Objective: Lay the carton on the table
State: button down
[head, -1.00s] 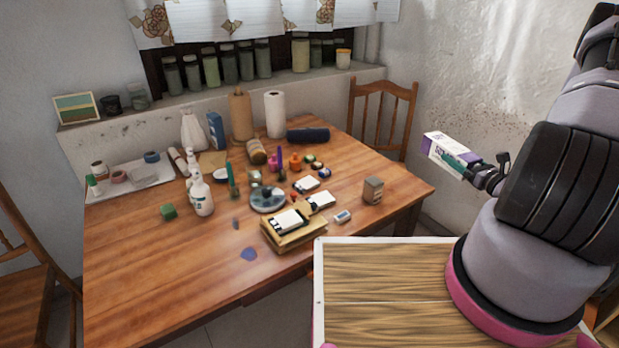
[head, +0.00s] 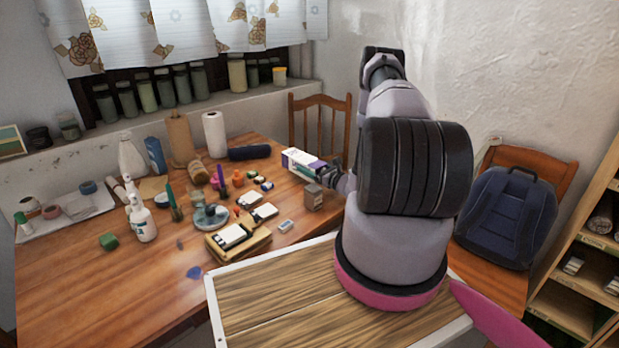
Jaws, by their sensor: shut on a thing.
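The carton (head: 301,162) is a small white box with purple and green print. My gripper (head: 330,174) is shut on the carton's right end, and my arm hides part of the gripper. The carton appears over the right back part of the wooden table (head: 110,275), just behind a small brown box (head: 313,197) in the picture. It looks held up, but I cannot tell how high it is above the table.
Paint pots (head: 239,177), a dark blue roll (head: 249,153), a palette (head: 211,217) and stacked boxes (head: 239,238) crowd the table's middle. The front left tabletop is mostly clear. A chair (head: 320,125) stands behind; another chair with a backpack (head: 507,217) is at right.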

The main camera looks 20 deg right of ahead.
jog(key=shift+d+f, duration=0.15)
jog(key=shift+f, duration=1.85)
jog(key=shift+f, duration=0.15)
grip_release()
jog(key=shift+s+d, duration=0.1)
jog(key=shift+s, duration=0.15)
jog(key=v, duration=1.1)
jog(key=shift+s, duration=0.35)
